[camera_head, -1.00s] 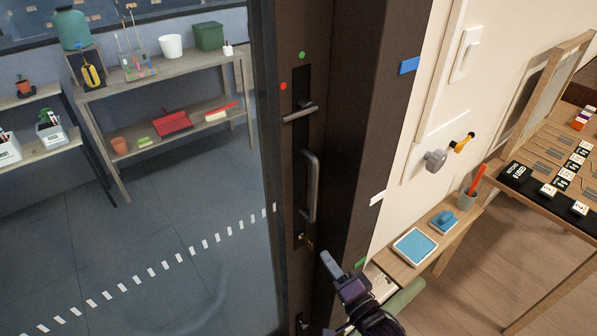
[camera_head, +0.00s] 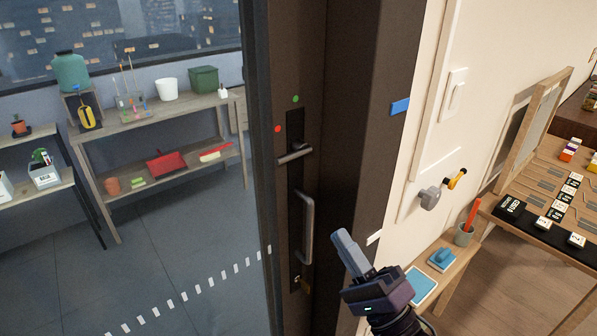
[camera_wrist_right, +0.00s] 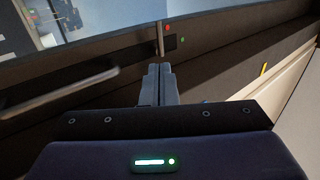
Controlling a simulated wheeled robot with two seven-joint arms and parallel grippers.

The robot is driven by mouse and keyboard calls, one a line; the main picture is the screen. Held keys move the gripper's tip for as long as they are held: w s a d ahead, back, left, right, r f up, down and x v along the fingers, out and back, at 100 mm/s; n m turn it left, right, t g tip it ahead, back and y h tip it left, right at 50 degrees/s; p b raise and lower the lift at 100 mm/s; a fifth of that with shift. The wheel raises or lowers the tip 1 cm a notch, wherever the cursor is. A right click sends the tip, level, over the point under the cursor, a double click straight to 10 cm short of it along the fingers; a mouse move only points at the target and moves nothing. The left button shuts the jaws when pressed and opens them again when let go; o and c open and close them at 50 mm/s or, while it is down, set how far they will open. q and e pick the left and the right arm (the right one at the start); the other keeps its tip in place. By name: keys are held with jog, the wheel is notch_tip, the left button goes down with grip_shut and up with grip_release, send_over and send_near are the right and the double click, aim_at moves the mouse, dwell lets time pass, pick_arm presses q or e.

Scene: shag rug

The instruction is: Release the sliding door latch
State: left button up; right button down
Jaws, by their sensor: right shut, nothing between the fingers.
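The sliding door's latch (camera_head: 295,153) is a grey lever on a dark plate in the brown door frame. It points to the left, slightly downward, below a red dot (camera_head: 278,129) and a green dot (camera_head: 295,99). A grey bar handle (camera_head: 307,228) is below it. My right gripper (camera_head: 342,238) is shut and empty, right of the bar handle and below the latch, apart from both in the head view. In the right wrist view, the latch lever (camera_wrist_right: 160,38) appears just beyond the closed fingertips (camera_wrist_right: 158,70). My left gripper is not in view.
A key-like brass piece (camera_head: 305,283) sits low on the door plate. A grey knob (camera_head: 429,198) and a switch (camera_head: 455,95) are on the wall at right. A small wooden shelf (camera_head: 455,265) stands below. Glass is left of the frame.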

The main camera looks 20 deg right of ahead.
jog(key=p+x, duration=0.5)
jog(key=x, duration=0.8)
jog(key=shift+p, duration=0.3)
jog(key=shift+w, duration=0.25)
